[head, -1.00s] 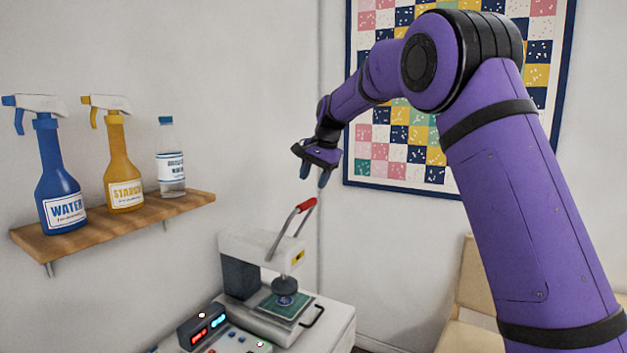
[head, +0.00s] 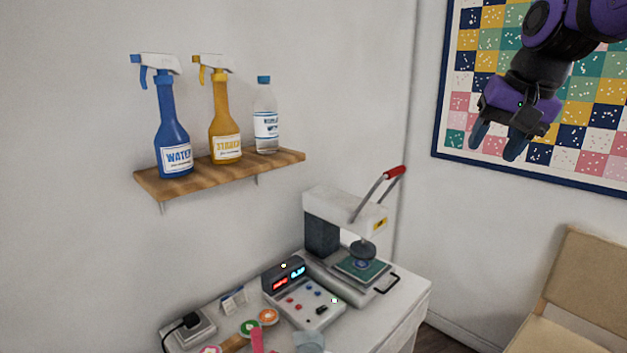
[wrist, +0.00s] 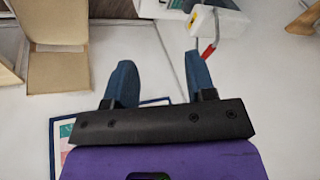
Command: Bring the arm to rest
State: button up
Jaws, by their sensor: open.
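My gripper (head: 500,138) is in the upper right of the head view, in front of the quilt on the back wall. Its two blue fingers point down, spread apart, with nothing between them. In the wrist view my gripper (wrist: 160,88) also shows open and empty. My purple arm comes in from the top right of the head view, clear of the furniture.
A heat press (head: 345,225) with a raised red handle and a control box (head: 303,294) stand on the white cabinet (head: 405,305). A wooden shelf (head: 220,174) holds several bottles. A quilt (head: 590,125) hangs behind my gripper. A beige chair (head: 590,275) stands at right.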

jog(key=s+f+n, duration=0.2)
jog(key=s+f, duration=0.2)
jog(key=s, duration=0.5)
jog(key=s+d+f+n+t+h, duration=0.1)
jog(key=s+f, duration=0.3)
jog(key=s, duration=0.6)
jog(key=shift+s+d+n+h, duration=0.2)
jog(key=shift+n+h, duration=0.1)
jog(key=shift+n, duration=0.2)
dwell(0.3)
